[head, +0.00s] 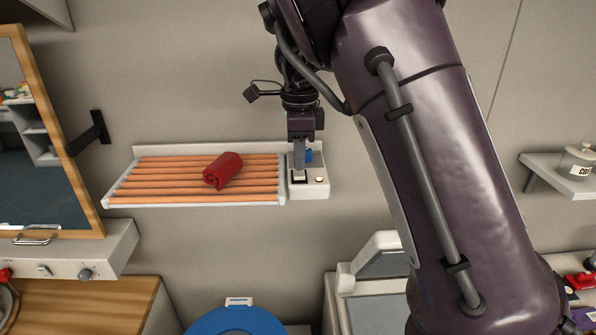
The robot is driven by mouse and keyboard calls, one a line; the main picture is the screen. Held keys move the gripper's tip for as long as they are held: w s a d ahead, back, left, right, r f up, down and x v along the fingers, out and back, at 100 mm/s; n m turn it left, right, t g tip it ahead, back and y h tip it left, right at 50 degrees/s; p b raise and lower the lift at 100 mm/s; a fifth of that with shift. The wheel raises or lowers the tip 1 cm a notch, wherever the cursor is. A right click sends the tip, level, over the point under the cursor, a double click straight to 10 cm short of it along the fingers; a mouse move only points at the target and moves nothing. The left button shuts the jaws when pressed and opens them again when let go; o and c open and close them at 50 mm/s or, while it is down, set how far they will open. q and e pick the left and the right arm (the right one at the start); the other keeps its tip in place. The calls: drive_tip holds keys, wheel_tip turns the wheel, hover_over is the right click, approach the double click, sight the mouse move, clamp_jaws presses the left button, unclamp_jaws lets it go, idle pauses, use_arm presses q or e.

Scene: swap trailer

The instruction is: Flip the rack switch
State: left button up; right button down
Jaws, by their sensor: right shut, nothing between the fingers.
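The rack (130,199) is a white-framed wall shelf with several orange bars, left of centre in the head view. Its white switch box (321,188) sits at the rack's right end. The box carries a switch (299,179) and a small round light (319,180). My right gripper (299,168) is shut with nothing in it and points down over the switch. Its fingertips are at or just above the switch; I cannot tell whether they touch. The fingers hide part of the switch, so its position is unclear. My left gripper is not in view.
A rolled red towel (222,170) lies on the bars. A wood-framed mirror (40,150) and a control panel (75,255) are at the left. A blue round lid (235,322) is below. A small shelf with a pot (578,160) is at the right.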

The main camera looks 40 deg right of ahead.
sight(299, 175)
drive_tip(key=shift+f+b, duration=0.6)
drive_tip(key=shift+f, duration=0.35)
idle(0.8)
wheel_tip(299, 175, up, 3)
drive_tip(key=p, duration=0.3)
drive_tip(key=shift+f, duration=0.1)
drive_tip(key=shift+r, duration=2.1)
